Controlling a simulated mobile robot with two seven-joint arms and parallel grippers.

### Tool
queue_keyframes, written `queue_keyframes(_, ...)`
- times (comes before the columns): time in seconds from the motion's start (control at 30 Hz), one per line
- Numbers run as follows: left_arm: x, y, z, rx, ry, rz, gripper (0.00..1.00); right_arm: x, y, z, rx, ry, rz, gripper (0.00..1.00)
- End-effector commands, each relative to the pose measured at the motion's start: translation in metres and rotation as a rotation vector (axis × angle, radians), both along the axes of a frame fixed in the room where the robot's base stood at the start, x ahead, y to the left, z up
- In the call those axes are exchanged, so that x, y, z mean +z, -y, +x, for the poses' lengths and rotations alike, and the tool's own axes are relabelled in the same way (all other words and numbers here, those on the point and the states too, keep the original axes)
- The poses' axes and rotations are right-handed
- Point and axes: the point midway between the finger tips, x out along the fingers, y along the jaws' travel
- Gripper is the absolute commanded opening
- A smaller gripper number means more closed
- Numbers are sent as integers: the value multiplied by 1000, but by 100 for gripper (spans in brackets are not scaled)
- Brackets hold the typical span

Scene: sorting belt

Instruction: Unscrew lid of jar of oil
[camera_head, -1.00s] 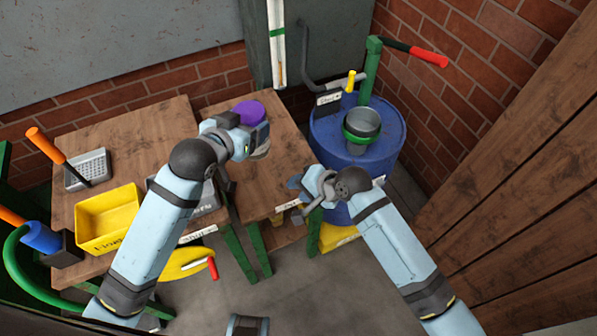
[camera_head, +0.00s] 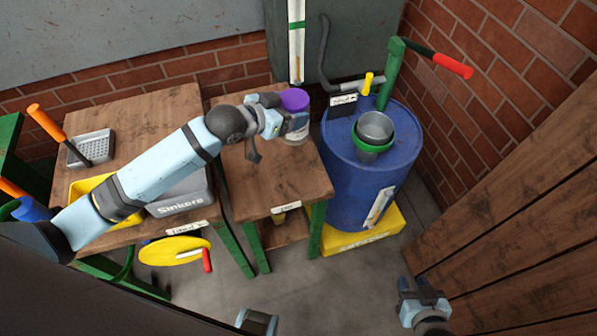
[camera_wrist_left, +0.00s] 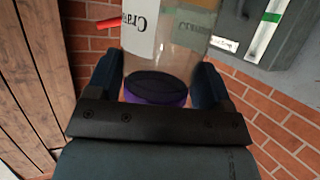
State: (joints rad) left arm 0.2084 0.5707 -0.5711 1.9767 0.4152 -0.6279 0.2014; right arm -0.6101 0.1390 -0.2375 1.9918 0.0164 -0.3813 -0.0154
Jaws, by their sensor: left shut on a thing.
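The clear jar (camera_head: 297,136) with its purple lid (camera_head: 294,99) is at the back right corner of the small wooden table in the head view. I cannot tell whether its base touches the table. My left gripper (camera_head: 287,123) is shut on the jar, just below the lid. In the left wrist view the glass jar (camera_wrist_left: 168,55) with a white, partly cut-off label sits between the two fingers. Its purple lid (camera_wrist_left: 155,98) is close to the palm. My right gripper (camera_head: 423,287) is low at the right, empty, with its fingers apart, well away from the jar.
A blue barrel (camera_head: 350,175) with a metal cup (camera_head: 374,127) and green crank stands right of the small table (camera_head: 300,185). A grey Sinkers box (camera_head: 185,200) and yellow bin (camera_head: 85,190) are under my left arm. Wooden boards (camera_head: 525,200) close off the right.

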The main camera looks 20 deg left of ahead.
Motion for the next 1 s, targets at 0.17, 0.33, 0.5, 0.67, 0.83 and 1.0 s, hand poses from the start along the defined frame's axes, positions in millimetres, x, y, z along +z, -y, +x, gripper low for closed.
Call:
queue_keyframes(0.17,-32,0,-1,-1,-5,0,8,3,2,-1,2,6,-11,37)
queue_keyframes(0.33,-78,0,0,-1,-4,-1,8,5,2,-1,2,5,-10,37)
queue_keyframes(0.5,-122,0,0,0,-3,-1,8,6,2,-1,2,5,-9,37)
queue_keyframes(0.67,-150,0,0,-1,0,0,8,7,2,-1,1,3,-8,37)
queue_keyframes(0.83,-163,0,0,-2,0,-1,8,7,2,-1,1,3,-7,37)
queue_keyframes(1.0,-187,0,1,-1,-1,-1,8,7,1,-1,1,3,-7,37)
